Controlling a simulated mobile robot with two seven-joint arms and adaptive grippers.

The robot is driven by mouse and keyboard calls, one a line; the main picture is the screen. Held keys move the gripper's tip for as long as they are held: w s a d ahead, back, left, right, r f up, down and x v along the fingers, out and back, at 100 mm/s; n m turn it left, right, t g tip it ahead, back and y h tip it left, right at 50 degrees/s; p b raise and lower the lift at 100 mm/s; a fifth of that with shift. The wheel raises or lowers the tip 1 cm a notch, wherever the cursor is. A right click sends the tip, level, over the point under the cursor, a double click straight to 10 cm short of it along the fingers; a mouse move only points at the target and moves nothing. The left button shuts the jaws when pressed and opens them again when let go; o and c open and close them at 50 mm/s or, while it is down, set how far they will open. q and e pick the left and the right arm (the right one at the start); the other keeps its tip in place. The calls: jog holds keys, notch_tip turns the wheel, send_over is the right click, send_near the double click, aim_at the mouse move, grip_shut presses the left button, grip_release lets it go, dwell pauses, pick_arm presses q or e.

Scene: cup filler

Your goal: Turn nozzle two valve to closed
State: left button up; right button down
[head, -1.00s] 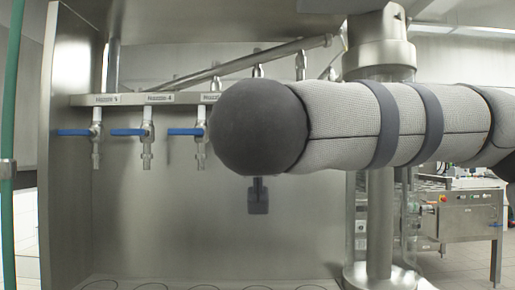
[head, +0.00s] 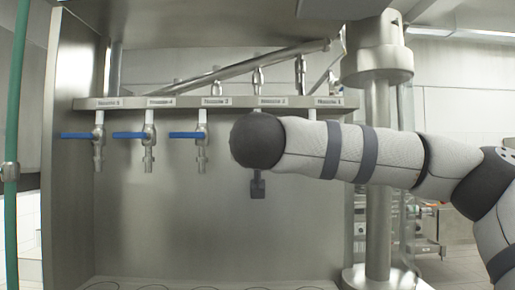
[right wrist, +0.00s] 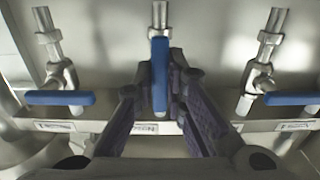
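The nozzle two valve's blue handle (right wrist: 160,75) stands upright in the middle of the right wrist view, in line with its steel nozzle (right wrist: 160,14). My right gripper (right wrist: 162,70) has one dark finger on each side of this handle, with the tips close to it. I cannot tell if they touch it. In the head view the end of my right arm (head: 257,141) hides this valve and most of the gripper, under the nozzle label rail (head: 240,102). My left gripper is in neither view.
Neighbouring blue handles lie crosswise left (right wrist: 60,98) and right (right wrist: 292,98) in the right wrist view, near the gripper. Three crosswise handles (head: 76,135) show left of my arm in the head view. A steel column (head: 378,200) stands at right, a green pipe (head: 14,130) at far left.

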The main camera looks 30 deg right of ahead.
jog(key=shift+m, duration=0.3)
jog(key=shift+w+a+r+m, duration=0.25)
jog(key=shift+a+r+m, duration=0.2)
jog(key=shift+m, duration=2.45)
jog(key=shift+w+a+r+m, duration=0.25)
jog(key=shift+r+m, duration=0.2)
jog(key=shift+m, duration=2.45)
jog(key=shift+w+a+r+m, duration=0.2)
jog(key=shift+a+r+m, duration=0.25)
jog(key=shift+m, duration=2.45)
jog(key=c, duration=1.6)
grip_release()
